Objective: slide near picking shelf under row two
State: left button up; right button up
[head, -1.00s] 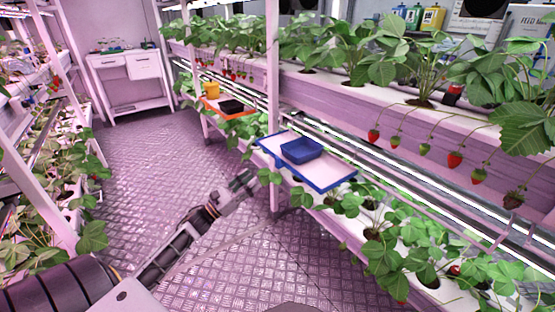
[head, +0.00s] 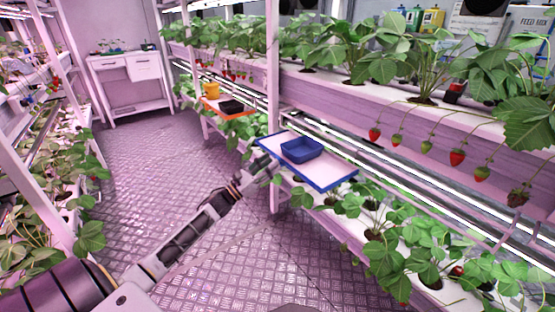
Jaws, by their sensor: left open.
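The near picking shelf (head: 325,174) is a pale board with a blue rim, jutting out from the rack below the upper plant row. A dark blue tray (head: 301,150) sits on it. My left gripper (head: 263,165) is open and empty at the left edge of the shelf, close to the blue rim; I cannot tell whether it touches. My right gripper is not in view.
A white rack post (head: 273,100) stands just behind the near shelf. Red strawberries (head: 457,157) hang at right. The aisle floor is clear.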

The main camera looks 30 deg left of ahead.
aim_at(277, 157)
pick_arm(q)
jog(key=x, duration=0.3)
jog(key=shift+w+d+r+b, duration=0.15)
jog(key=shift+w+b, duration=0.15)
jog(key=shift+w+d+r, duration=0.1)
jog(key=shift+w, duration=0.1)
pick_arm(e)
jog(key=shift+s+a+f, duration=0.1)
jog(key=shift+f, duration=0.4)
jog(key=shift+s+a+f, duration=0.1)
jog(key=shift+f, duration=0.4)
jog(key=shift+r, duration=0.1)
pick_arm(q)
grip_shut()
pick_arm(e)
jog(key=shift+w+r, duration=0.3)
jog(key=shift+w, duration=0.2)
